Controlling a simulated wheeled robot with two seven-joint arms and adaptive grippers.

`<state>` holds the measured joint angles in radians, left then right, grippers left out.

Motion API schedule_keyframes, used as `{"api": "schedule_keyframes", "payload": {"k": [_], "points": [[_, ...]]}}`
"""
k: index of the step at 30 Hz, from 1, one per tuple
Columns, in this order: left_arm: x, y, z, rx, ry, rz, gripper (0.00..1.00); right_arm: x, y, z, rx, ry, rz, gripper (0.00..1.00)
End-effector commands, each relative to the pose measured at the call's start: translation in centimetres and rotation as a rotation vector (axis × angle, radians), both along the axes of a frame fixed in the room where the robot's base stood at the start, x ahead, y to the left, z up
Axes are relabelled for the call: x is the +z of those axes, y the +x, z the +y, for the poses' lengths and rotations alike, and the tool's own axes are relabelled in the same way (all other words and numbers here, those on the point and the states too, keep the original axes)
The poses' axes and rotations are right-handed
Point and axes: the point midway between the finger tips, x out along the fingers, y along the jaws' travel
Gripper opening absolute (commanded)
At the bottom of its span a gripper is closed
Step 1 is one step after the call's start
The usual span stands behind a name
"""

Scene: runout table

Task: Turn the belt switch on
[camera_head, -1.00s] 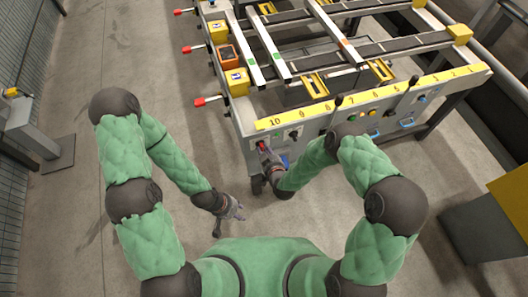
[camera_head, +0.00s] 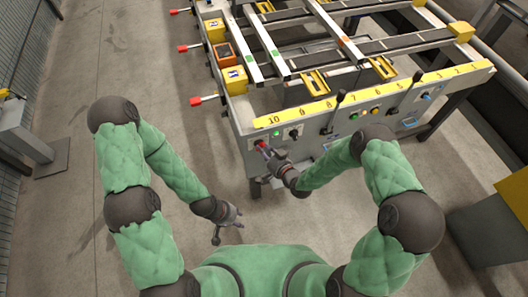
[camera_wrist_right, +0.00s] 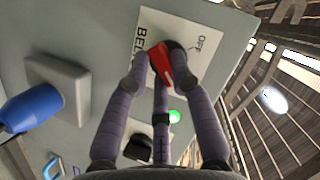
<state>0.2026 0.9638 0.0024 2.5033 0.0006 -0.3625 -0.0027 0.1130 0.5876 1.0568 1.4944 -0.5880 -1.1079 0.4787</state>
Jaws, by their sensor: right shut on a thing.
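The belt switch (camera_wrist_right: 160,62) is a red knob on a white plate (camera_wrist_right: 190,32), with "OFF" at the upper right and "BEL" along the left in the right wrist view. The knob's bar is slanted; I cannot tell which setting it marks. My right gripper (camera_wrist_right: 163,78) is shut on the knob, its fingers around it and partly hiding it and the plate. In the head view the right gripper (camera_head: 266,150) is at the left end of the table's front panel. My left gripper (camera_head: 230,224) has spread fingers and is empty, low over the floor.
A green light (camera_wrist_right: 174,116) and a blue part on a grey block (camera_wrist_right: 62,80) are near the switch. The runout table's panel (camera_head: 240,125) carries several more buttons and levers to the right.

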Motion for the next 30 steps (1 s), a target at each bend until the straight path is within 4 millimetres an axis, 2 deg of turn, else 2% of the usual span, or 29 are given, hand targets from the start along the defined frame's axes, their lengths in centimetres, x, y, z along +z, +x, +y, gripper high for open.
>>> {"api": "schedule_keyframes", "payload": {"k": [18,19,21,30], "points": [[-0.32,0.01,0.0,0.0,0.0,0.0,0.4,-0.07,0.0,-0.06,-0.002,0.04,0.015,0.0],[-0.32,0.01,0.0,0.0,0.0,0.0,0.4,-0.07,0.0,-0.05,-0.002,0.04,0.015,0.29],[-0.32,0.01,0.0,0.0,0.0,0.0,0.4,-0.07,0.0,-0.05,-0.001,0.039,0.014,0.48],[-0.32,0.01,0.0,0.0,0.0,0.0,0.4,-0.05,0.0,-0.04,-0.001,0.039,0.013,0.48]]}}
